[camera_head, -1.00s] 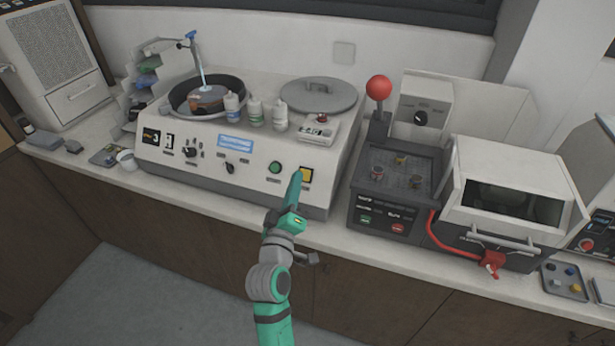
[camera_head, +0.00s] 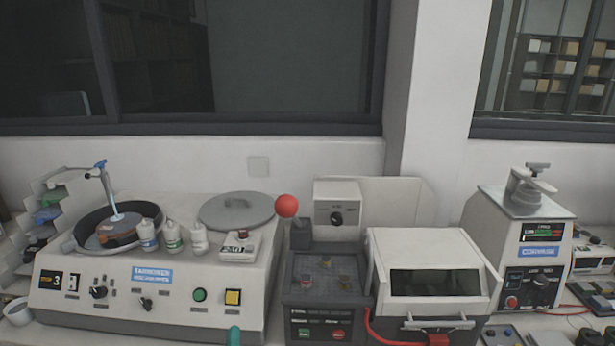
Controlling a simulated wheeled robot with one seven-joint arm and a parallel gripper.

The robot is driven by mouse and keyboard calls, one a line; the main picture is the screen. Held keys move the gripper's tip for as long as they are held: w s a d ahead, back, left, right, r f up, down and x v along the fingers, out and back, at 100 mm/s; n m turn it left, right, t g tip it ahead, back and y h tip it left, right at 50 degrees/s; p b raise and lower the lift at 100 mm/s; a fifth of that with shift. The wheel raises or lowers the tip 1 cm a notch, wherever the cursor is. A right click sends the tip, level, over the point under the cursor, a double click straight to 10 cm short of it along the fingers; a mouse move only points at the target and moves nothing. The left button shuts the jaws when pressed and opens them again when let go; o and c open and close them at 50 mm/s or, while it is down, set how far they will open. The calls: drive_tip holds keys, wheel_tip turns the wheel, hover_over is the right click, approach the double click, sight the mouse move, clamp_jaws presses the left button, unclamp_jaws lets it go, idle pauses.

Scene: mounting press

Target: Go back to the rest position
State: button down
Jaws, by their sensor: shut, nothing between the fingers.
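Only the teal tip of my gripper (camera_head: 234,336) shows, at the bottom edge of the head view. The tip is a single closed point with nothing in it. The rest of my arm is out of the frame.
A dark press unit with a red ball lever (camera_head: 287,206) stands right of the grinder-polisher. Beside it are a white hooded machine (camera_head: 425,250) and a mounting press (camera_head: 510,255) farther right. Bottles (camera_head: 172,238) stand on the grinder-polisher. Windows line the wall behind.

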drive_tip(key=s+d+f+m+g, duration=0.1)
drive_tip(key=s+d+f+m, duration=0.1)
drive_tip(key=s+d+f, duration=0.45)
drive_tip(key=s+d+f+m+g, duration=0.15)
drive_tip(key=s+d+f, duration=0.25)
drive_tip(key=s+f, duration=0.45)
drive_tip(key=s+d+r+m+h, duration=0.1)
drive_tip(key=s+d+m, duration=0.3)
drive_tip(key=s, duration=0.7)
drive_tip(key=s+d+r+m+g+h, duration=0.1)
drive_tip(key=s+d+m, duration=0.3)
drive_tip(key=s, duration=0.8)
drive_tip(key=shift+s+h, duration=0.25)
drive_tip(key=shift+h, duration=0.25)
